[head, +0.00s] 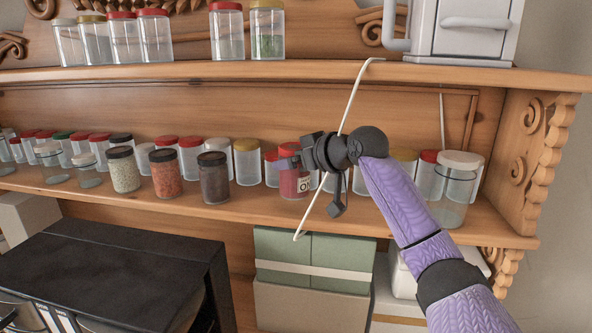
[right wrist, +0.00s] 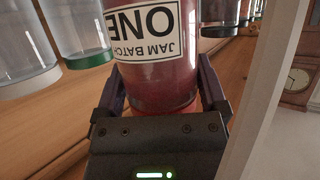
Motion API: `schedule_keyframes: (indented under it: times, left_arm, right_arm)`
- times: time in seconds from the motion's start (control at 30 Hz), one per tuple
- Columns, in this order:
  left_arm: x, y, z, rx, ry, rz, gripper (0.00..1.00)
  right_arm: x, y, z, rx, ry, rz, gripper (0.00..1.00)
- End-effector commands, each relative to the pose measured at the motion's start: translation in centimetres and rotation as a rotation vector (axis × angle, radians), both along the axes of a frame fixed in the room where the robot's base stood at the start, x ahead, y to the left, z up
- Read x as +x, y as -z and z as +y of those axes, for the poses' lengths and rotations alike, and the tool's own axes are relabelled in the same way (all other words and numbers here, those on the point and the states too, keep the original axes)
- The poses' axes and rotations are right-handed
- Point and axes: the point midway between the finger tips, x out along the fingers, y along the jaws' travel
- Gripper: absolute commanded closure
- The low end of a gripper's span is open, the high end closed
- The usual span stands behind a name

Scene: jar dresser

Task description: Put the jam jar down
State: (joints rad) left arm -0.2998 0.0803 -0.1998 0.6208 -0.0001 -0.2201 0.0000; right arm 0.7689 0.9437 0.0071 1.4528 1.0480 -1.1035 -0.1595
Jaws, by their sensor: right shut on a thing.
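The jam jar (head: 292,184) is red, with a white label and a red lid. It is upright at the lower shelf, in the middle of the head view. In the right wrist view the jam jar (right wrist: 160,75) fills the space between the fingers, its "JAM BATCH ONE" label upside down. My right gripper (head: 312,165) is shut on the jar near its lid, coming from the right. I cannot tell whether the jar's base touches the shelf. My left gripper is not in view.
The lower shelf (head: 160,212) holds several jars: dark-lidded spice jars (head: 213,178) to the left and a large clear jar (head: 455,190) to the right. Green boxes (head: 315,250) stand below, and the upper shelf (head: 330,69) runs above.

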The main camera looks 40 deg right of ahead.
Motion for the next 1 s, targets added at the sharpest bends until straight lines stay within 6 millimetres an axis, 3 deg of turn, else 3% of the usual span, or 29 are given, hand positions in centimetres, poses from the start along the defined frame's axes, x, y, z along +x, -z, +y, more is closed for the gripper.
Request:
schedule_keyframes:
  times: [0.1, 0.17, 0.53, 0.57, 0.6, 0.87, 1.0]
  left_arm:
    - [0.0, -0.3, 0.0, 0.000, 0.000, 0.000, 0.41]
    - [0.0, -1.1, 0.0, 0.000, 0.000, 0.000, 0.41]
    - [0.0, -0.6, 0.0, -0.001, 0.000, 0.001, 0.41]
    - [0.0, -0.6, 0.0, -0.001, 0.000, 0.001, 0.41]
    - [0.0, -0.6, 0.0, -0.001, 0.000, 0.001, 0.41]
    - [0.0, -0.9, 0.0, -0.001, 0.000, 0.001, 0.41]
    - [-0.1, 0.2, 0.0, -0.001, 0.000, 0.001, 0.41]
  right_arm:
    - [0.0, 2.4, 0.1, 0.001, -0.001, 0.004, 0.99]
    - [0.2, 2.5, -0.2, 0.003, 0.000, 0.002, 0.99]
    - [0.2, 3.3, -0.3, 0.001, 0.000, 0.000, 0.99]
    - [0.2, 3.4, -0.3, 0.001, -0.001, 0.002, 0.04]
    - [0.2, 3.3, -0.3, 0.001, -0.001, 0.002, 0.00]
    - [0.2, 2.9, -0.3, 0.001, -0.001, 0.001, 0.00]
    - [-1.5, 2.6, -0.5, -0.003, 0.001, 0.001, 0.00]
